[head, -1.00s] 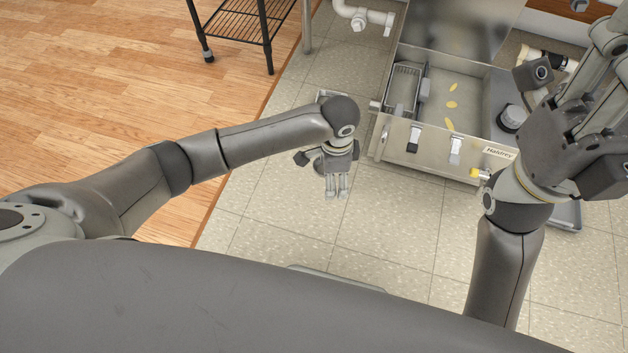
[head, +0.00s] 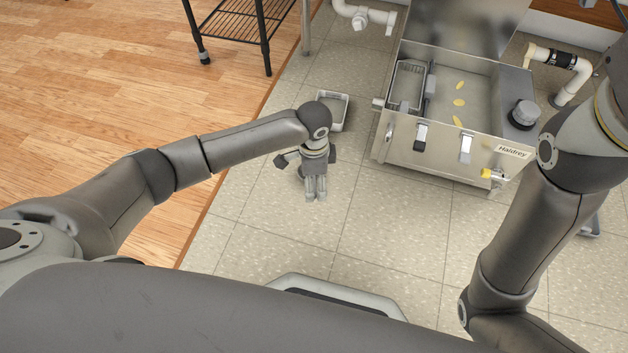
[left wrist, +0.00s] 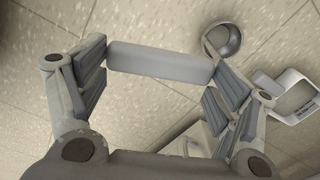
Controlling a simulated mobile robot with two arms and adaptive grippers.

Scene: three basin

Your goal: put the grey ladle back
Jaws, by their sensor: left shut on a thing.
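My left gripper (head: 316,190) hangs over the tiled floor, in front and to the left of the steel basin unit, fingers pointing down. In the left wrist view the gripper (left wrist: 160,68) is shut on a flat grey bar, which I take as the handle of the grey ladle (left wrist: 160,62). A round grey bowl (left wrist: 222,40) shows just beyond the finger on the right. Its join to the bar is hidden. In the head view a round grey edge shows beside the gripper, mostly covered. My right gripper is out of view; only its arm shows at the right.
A black wire rack (head: 235,22) stands farther back. Floor in front is clear.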

